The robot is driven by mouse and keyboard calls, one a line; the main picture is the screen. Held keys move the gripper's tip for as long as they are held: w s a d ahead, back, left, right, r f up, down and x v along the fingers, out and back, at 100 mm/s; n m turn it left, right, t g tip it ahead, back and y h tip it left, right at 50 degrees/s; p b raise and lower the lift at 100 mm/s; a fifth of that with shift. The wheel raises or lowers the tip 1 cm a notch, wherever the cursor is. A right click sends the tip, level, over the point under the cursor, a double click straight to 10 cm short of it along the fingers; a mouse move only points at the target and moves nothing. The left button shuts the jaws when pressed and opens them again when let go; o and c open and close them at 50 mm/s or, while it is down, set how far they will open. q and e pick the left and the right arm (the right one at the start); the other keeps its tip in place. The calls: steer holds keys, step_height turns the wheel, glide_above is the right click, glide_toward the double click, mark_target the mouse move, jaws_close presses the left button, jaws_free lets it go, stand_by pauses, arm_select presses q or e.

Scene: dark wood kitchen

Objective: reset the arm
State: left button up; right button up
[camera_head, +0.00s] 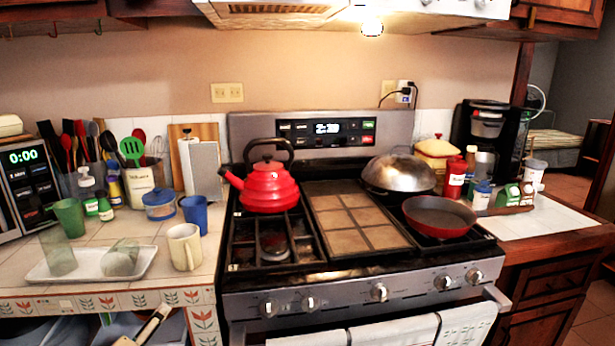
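Neither of my grippers nor my arms can be made out in the head view. A pale, dark-edged piece (154,324) shows at the bottom left, in front of the tiled counter edge. I cannot tell what it is.
The stove (350,290) fills the middle, with a red kettle (270,188), a domed lid (398,173) and a red pan (440,216). The left counter holds a white tray (92,276), cream mug (184,247) and blue cup (195,214). White towels (400,331) hang in front.

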arm_select(q)
steer(key=s+d+f+n+g+h+p, duration=0.1)
steer(key=s+d+f+n+h, duration=0.1)
steer(key=s+d+f+n, duration=0.45)
steer(key=s+d+f+n+g+h+p, duration=0.1)
steer(key=d+f+n+g+h, duration=0.2)
steer(key=f, duration=0.6)
steer(key=s+d+f+n+p, duration=0.1)
steer(key=s+d+f+n, duration=0.2)
steer(key=s+f+n, duration=0.1)
steer(key=s+d+f+n+t+p, duration=0.1)
steer(key=s+d+f+n, duration=0.2)
steer(key=s+f+n, duration=0.2)
steer(key=s+n, duration=0.1)
steer(key=s, duration=0.2)
steer(key=shift+s, duration=0.35)
arm_select(e)
steer(key=shift+s+a+r+m, duration=0.15)
steer(key=shift+s+a+r, duration=0.2)
steer(key=shift+r, duration=0.25)
steer(key=shift+s+a+r+m, duration=0.2)
steer(key=shift+s+r, duration=0.15)
steer(key=shift+r, duration=0.25)
arm_select(q)
steer(key=shift+d, duration=0.1)
arm_select(e)
steer(key=shift+w+r, duration=0.2)
steer(key=shift+r, duration=0.1)
